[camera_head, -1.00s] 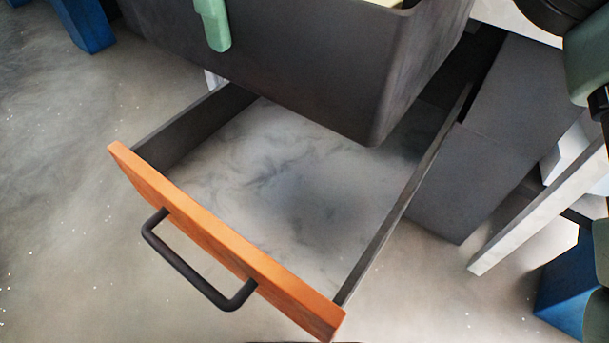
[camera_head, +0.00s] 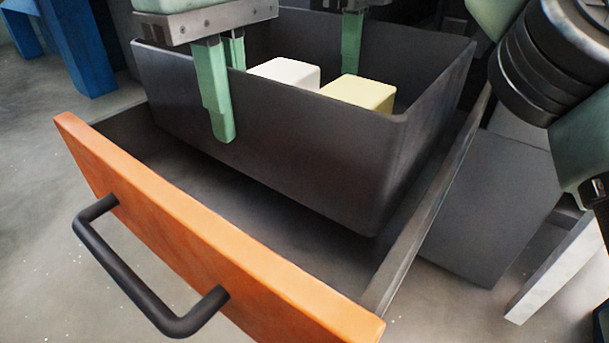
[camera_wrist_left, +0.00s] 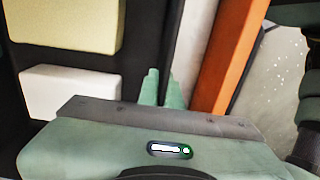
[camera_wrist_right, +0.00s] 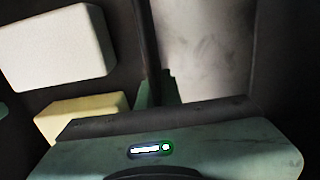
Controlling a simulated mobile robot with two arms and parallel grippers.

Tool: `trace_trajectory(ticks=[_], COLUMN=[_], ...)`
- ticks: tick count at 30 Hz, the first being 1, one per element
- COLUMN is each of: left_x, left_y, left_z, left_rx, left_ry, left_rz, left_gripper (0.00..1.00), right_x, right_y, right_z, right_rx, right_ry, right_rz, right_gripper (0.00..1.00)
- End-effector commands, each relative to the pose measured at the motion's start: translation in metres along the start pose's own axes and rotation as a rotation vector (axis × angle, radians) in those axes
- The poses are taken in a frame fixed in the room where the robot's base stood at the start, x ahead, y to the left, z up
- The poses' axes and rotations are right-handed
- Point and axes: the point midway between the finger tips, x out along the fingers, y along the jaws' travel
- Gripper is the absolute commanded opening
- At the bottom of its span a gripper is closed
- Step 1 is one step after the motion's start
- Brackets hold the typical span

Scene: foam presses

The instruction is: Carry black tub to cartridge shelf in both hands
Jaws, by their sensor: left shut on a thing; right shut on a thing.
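The black tub (camera_head: 290,150) is an open dark box over the pulled-out drawer (camera_head: 250,273); I cannot tell whether its base touches the drawer floor. It holds a white block (camera_head: 284,72) and a pale yellow block (camera_head: 360,92). My left gripper (camera_head: 226,85) is shut on the tub's near wall, one finger outside and one inside. My right gripper (camera_head: 352,38) is shut on the far wall, its outer finger mostly hidden. Both wrist views show the fingers at the tub's rim, left (camera_wrist_left: 162,88) and right (camera_wrist_right: 156,90). I cannot make out the cartridge shelf.
The drawer has an orange front and a black bar handle (camera_head: 150,275) on the near side. A grey cabinet panel (camera_head: 475,210) and a white slanted board (camera_head: 560,265) stand to the right. Blue legs (camera_head: 80,45) stand at upper left, with clear floor before them.

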Motion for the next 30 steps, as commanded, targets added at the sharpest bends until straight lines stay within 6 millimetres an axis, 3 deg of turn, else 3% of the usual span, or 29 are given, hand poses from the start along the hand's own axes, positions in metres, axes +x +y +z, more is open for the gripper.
trace_trajectory(ticks=[17,30], left_x=[0.006,0.029], left_y=[-0.001,-0.001], left_z=[0.000,0.000], left_rx=[0.001,0.001], left_ry=[0.002,0.002], left_rz=[-0.005,-0.005], left_gripper=[0.00,0.00], right_x=[0.005,0.028], right_y=[-0.002,-0.002], right_z=[-0.001,-0.001], right_rx=[0.005,0.005], right_ry=[-0.002,-0.002], right_rz=[-0.003,-0.003], right_gripper=[0.00,0.00])
